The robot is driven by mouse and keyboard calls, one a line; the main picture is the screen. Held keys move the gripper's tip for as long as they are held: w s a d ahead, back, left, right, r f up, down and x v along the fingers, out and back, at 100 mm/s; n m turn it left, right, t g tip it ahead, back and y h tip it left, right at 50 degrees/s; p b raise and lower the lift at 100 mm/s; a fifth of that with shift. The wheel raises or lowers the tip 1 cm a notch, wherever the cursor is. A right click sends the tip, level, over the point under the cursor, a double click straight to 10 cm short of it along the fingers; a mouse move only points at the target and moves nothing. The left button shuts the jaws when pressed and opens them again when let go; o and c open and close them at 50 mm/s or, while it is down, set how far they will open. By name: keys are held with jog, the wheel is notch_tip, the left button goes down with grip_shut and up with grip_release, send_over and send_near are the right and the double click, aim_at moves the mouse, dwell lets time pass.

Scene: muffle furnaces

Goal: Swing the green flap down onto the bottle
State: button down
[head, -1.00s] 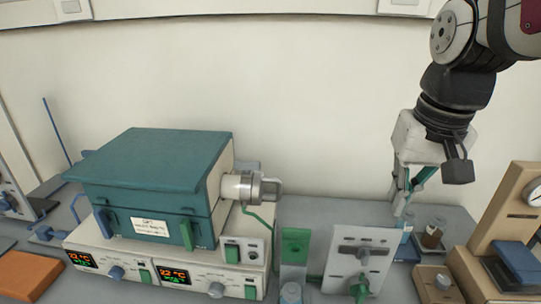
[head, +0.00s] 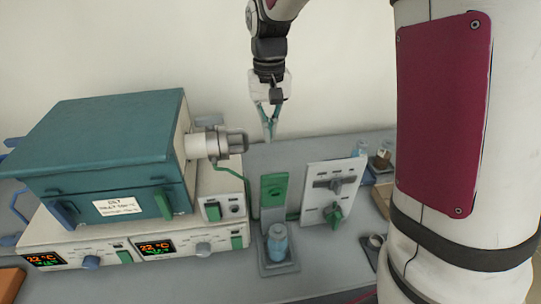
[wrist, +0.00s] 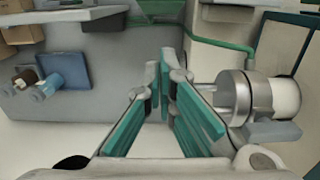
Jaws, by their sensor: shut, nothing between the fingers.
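In the wrist view, my gripper (wrist: 159,70) fills the middle. I cannot make out the bottle there.
A teal furnace (head: 100,145) on a white control unit stands left, its metal cylinder (head: 213,145) jutting toward my gripper. A white panel with a green knob (head: 333,214) stands right of the flap. Small bottles (head: 382,160) stand farther right. My arm hides the bench's right side.

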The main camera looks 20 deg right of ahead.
aim_at(274, 190)
jog(key=s+f+p, duration=0.1)
jog(key=s+f, duration=0.3)
jog(key=f, duration=0.1)
jog(key=shift+a+f, duration=0.25)
jog(key=shift+a, duration=0.1)
jog(key=shift+s, duration=0.1)
